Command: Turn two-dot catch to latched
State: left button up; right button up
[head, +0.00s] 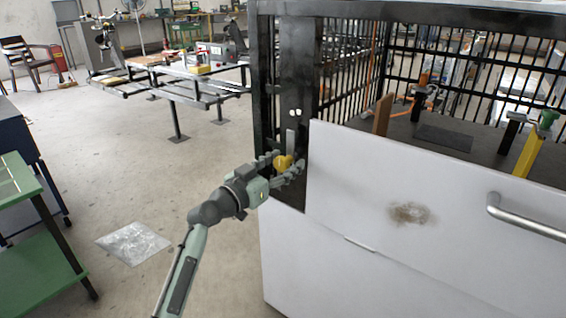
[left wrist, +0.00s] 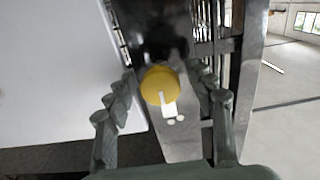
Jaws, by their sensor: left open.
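The two-dot catch is a round yellow knob (head: 281,162) on the dark upright post (head: 296,80) at the left of the white-fronted cage. Two white dots (head: 295,112) mark the post above it, with a grey strip (head: 290,142) between. In the left wrist view the knob (left wrist: 153,86) bears a pale line pointing toward the strip and dots (left wrist: 175,121). My left gripper (head: 285,165) is open, with one finger on each side of the knob. In the left wrist view the fingers (left wrist: 167,82) appear apart from it. My right gripper is out of view.
The white front panel (head: 350,185) with a bar handle (head: 525,217) lies right of the knob. Black bars (head: 345,70) stand behind the post. A green table (head: 40,235) is at the left edge. The floor (head: 150,180) between is mostly open.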

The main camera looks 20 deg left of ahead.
pick_arm(q)
grip_shut()
dwell(0.6)
